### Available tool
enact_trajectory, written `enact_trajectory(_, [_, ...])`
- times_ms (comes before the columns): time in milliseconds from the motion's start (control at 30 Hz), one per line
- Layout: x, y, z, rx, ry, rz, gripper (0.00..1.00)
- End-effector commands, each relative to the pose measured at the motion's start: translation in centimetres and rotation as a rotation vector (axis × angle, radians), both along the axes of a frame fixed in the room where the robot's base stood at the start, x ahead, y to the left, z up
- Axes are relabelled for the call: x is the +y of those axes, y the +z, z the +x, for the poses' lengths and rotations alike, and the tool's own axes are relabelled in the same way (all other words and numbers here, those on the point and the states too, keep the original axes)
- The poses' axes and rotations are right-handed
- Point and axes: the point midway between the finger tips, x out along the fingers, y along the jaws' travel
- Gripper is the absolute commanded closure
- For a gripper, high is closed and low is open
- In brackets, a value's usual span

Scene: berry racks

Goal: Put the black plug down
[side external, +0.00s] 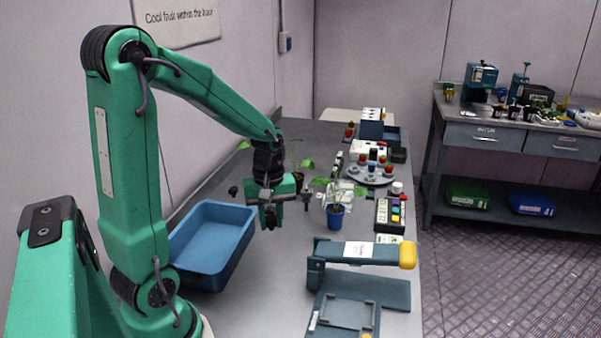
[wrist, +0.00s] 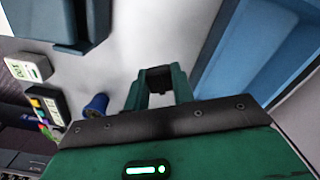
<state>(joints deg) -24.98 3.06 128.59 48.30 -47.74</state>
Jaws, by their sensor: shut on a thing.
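My gripper (side external: 270,216) points down above the grey bench, just right of the blue tray. In the wrist view, my gripper (wrist: 158,84) has its two green fingers closed on a small dark thing, the black plug (wrist: 158,75), which sits between the fingertips. In the side view the plug shows only as a dark patch at the fingertips, mostly hidden by the fingers. I cannot tell how far the plug is from the bench.
A blue tray (side external: 212,243) lies to the left; its wall also shows in the wrist view (wrist: 225,70). A plant in a blue pot (side external: 335,217) stands at right. A press with a yellow-ended lever (side external: 360,253) is in front. Bare bench (side external: 260,290) lies between.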

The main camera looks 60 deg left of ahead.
Motion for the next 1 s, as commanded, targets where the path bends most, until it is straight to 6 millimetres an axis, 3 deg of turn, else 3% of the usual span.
enact_trajectory(200, [-0.1, 0.1, -4.7, -0.001, 0.177, 0.001, 0.96])
enact_trajectory(400, [-0.4, -0.1, -7.2, 0.000, 0.274, 0.000, 0.96])
enact_trajectory(767, [-0.4, -0.2, -7.9, 0.001, 0.305, -0.001, 0.96])
enact_trajectory(1000, [1.0, -1.2, -8.6, 0.004, 0.307, -0.002, 0.96])
